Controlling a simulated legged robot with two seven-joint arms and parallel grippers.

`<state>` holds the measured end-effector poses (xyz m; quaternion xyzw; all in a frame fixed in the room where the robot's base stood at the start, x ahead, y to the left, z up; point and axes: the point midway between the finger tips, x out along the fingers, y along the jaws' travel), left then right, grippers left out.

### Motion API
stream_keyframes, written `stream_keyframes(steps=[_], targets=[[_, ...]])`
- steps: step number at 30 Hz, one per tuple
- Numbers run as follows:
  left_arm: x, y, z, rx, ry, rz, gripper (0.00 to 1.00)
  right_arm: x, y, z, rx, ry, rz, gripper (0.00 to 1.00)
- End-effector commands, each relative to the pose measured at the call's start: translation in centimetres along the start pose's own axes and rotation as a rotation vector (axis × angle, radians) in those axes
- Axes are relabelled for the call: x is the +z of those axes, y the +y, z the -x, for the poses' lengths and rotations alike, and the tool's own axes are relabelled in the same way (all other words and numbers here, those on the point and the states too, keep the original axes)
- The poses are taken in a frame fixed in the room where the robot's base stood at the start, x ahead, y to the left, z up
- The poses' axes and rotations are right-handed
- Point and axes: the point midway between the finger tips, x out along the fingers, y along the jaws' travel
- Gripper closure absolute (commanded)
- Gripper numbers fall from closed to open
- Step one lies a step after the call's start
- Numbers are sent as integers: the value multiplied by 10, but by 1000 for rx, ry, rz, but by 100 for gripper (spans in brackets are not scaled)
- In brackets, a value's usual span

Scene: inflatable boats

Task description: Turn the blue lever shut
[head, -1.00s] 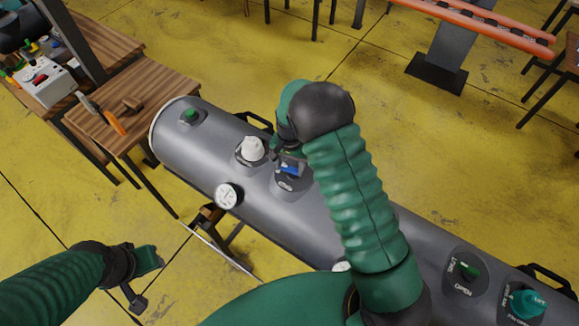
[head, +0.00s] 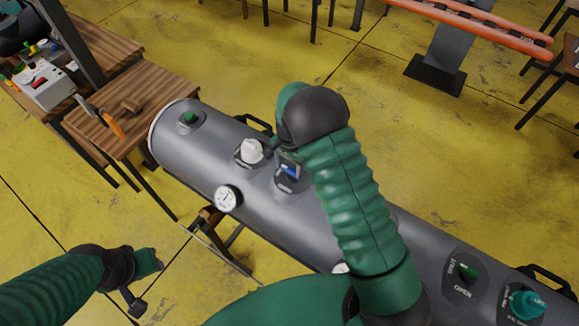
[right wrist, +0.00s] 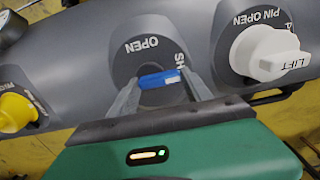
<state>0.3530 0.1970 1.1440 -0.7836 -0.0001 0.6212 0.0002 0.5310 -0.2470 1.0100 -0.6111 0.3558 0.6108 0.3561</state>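The blue lever (head: 290,169) sits on a dark round base on top of the grey tube. In the right wrist view the blue lever (right wrist: 160,79) lies nearly level across its base, below the word OPEN; a "SH…" label at right is partly hidden by a finger. My right gripper (right wrist: 160,84) is open, with one finger at each end of the lever. I cannot tell whether the fingers touch it. In the head view my right gripper (head: 288,160) is partly hidden by its own wrist. My left gripper (head: 144,282) is empty, with its fingers apart, over the floor at lower left.
A white LIFT knob (right wrist: 266,52) stands close beside my right gripper. A yellow knob (right wrist: 16,110) is at left. The tube (head: 275,222) also carries a gauge (head: 228,198) and green levers (head: 469,271). A wooden table (head: 150,90) is at upper left.

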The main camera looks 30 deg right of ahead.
Motion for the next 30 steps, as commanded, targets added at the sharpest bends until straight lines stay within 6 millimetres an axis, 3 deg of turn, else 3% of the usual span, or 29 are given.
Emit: stream_keyframes(steps=[1, 5, 14, 17, 20, 30], targets=[[0, 0, 1, 0, 0, 0, 64, -3, -4, 4, -11, 9, -2, 37], [0, 0, 0, 0, 0, 0, 64, -2, -2, 2, -7, 5, -1, 22], [0, 0, 0, 0, 0, 0, 64, 0, -1, 2, -3, 2, 1, 22], [1, 0, -4, 0, 0, 0, 64, -1, -1, 11, -4, 2, 1, 22], [2, 0, -10, 0, 0, 0, 64, -1, -1, 31, -6, 4, 0, 22], [6, 0, -27, 0, 0, 0, 64, -2, -3, 129, -7, 5, 1, 22]])
